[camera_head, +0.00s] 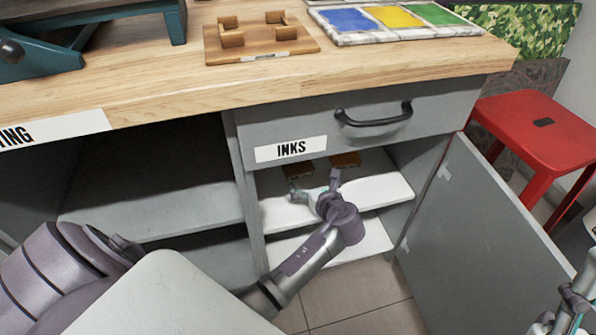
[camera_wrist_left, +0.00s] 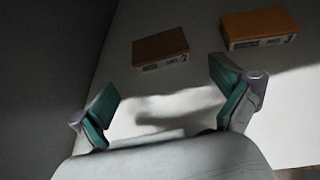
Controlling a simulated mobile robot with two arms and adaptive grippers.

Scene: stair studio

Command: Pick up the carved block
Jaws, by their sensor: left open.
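Two brown-topped blocks lie on the upper shelf of the open cabinet. The left block (camera_head: 299,171) and the right block (camera_head: 345,160) are apart. In the left wrist view, the left block (camera_wrist_left: 160,47) and right block (camera_wrist_left: 258,26) have pale sides with dark marks. I cannot tell which one is the carved block. My left gripper (camera_head: 317,187) reaches into the cabinet and is open, its fingers (camera_wrist_left: 164,95) spread short of the blocks, with nothing between them. My right gripper (camera_head: 568,308) shows partly at the bottom right; its jaw opening is unclear.
The drawer labelled INKS (camera_head: 370,124) is close above my left gripper. The open cabinet door (camera_head: 480,230) stands to the right, near a red stool (camera_head: 545,130). A wooden holder (camera_head: 260,45) and a colour tray (camera_head: 400,36) sit on the worktop (camera_head: 160,80).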

